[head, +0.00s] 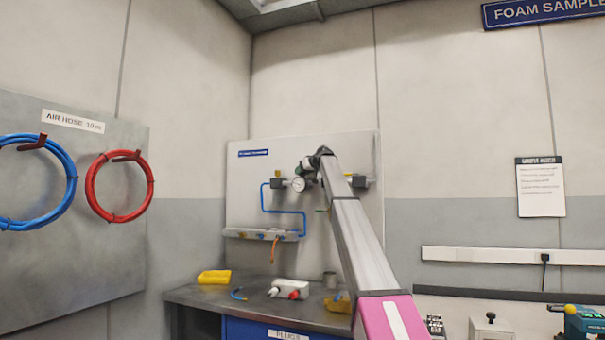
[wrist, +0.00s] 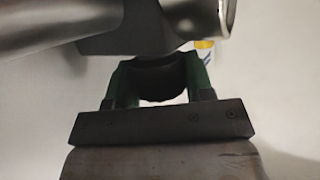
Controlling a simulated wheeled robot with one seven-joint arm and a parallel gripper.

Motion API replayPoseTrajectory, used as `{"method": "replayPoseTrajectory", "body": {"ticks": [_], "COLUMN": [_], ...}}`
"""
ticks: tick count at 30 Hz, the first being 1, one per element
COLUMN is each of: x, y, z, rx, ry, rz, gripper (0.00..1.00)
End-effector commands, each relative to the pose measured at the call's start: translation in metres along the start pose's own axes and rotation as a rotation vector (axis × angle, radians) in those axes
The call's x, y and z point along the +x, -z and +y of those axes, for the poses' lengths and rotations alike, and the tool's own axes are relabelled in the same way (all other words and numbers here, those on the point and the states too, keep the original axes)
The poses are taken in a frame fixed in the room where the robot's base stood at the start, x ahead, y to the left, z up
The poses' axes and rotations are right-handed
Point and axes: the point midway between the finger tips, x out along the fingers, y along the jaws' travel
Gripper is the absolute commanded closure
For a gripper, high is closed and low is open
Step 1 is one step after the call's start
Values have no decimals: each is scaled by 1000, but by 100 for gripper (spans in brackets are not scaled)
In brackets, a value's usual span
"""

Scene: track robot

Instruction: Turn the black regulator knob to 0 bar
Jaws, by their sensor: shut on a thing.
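The black regulator knob (wrist: 160,84) shows in the wrist view as a dark rounded shape between the two green fingers of my gripper (wrist: 160,72). The fingers are shut on it, one on each side. In the head view my gripper (head: 311,165) is at the regulator on the back panel, and the knob is hidden there by the gripper and arm. The round white pressure gauge (head: 299,184) shows just below; its needle is too small to read. A grey metal body (wrist: 150,22) fills the top of the wrist view.
The grey panel (head: 245,175) carries a blue pipe (head: 283,211) and a manifold (head: 262,234). The bench (head: 205,298) below holds a yellow cloth (head: 214,277) and a red-and-white fitting (head: 289,289). Blue (head: 60,205) and red (head: 91,185) hoses hang at left.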

Motion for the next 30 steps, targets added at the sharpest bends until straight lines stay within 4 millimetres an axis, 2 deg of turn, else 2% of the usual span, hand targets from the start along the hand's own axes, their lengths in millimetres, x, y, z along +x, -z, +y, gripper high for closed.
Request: {"method": "replayPoseTrajectory", "body": {"ticks": [5,13,14,16,25,30], "x": [0,0,0,0,0,-8], "y": [0,0,0,0,0,0], "z": [0,0,0,0,0,0], "rx": [-26,-29,-29,-28,-27,-27], "ry": [61,64,64,64,63,62], "rz": [1,3,3,3,2,2], "gripper": [75,75,48,26,26,26]}}
